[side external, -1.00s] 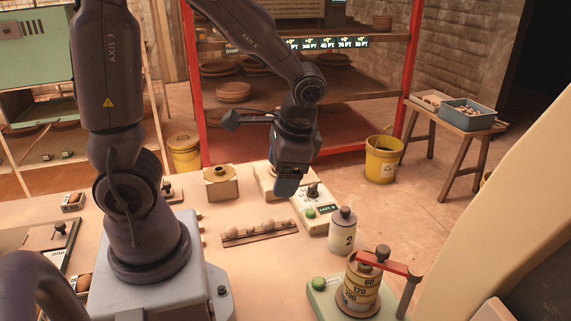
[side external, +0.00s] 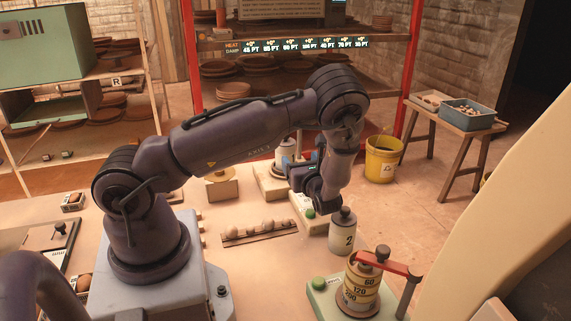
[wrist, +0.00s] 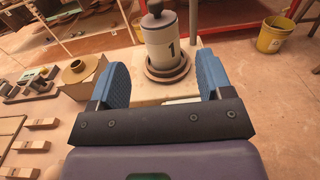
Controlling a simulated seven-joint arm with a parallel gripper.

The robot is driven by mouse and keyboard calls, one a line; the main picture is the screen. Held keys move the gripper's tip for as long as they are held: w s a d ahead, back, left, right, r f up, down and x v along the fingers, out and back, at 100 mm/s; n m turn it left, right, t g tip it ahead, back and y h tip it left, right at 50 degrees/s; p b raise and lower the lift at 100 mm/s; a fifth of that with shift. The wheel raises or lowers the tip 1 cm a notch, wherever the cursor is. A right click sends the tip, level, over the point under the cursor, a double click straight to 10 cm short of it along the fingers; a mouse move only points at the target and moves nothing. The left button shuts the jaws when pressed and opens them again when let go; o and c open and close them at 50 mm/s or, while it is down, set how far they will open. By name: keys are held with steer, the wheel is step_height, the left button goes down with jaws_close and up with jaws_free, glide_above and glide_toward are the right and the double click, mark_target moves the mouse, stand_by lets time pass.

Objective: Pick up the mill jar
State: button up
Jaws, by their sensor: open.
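A white mill jar marked 1 (wrist: 162,40) with a dark lid and knob stands upright on a round dark seat on a pale base in the wrist view. In the side view the jar (side external: 285,153) is partly hidden by my arm. My gripper (wrist: 163,72) is open, its two blue pads on either side of the view with the jar beyond and between them. It looks empty, and I cannot tell that it touches the jar. In the side view my gripper (side external: 301,172) is beside the jar, turned sideways. A second jar marked 2 (side external: 344,238) stands upright nearer the camera.
A row of round pieces in a holder (side external: 260,233) lies mid-table. A small box with a round spool (side external: 220,186) sits behind it. A yellow bucket (side external: 382,160) stands on the floor beyond.

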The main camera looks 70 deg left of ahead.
mark_target(286, 141)
steer(key=a, duration=1.2)
steer(key=shift+a, duration=0.4)
jaws_close()
steer(key=shift+r, duration=0.1)
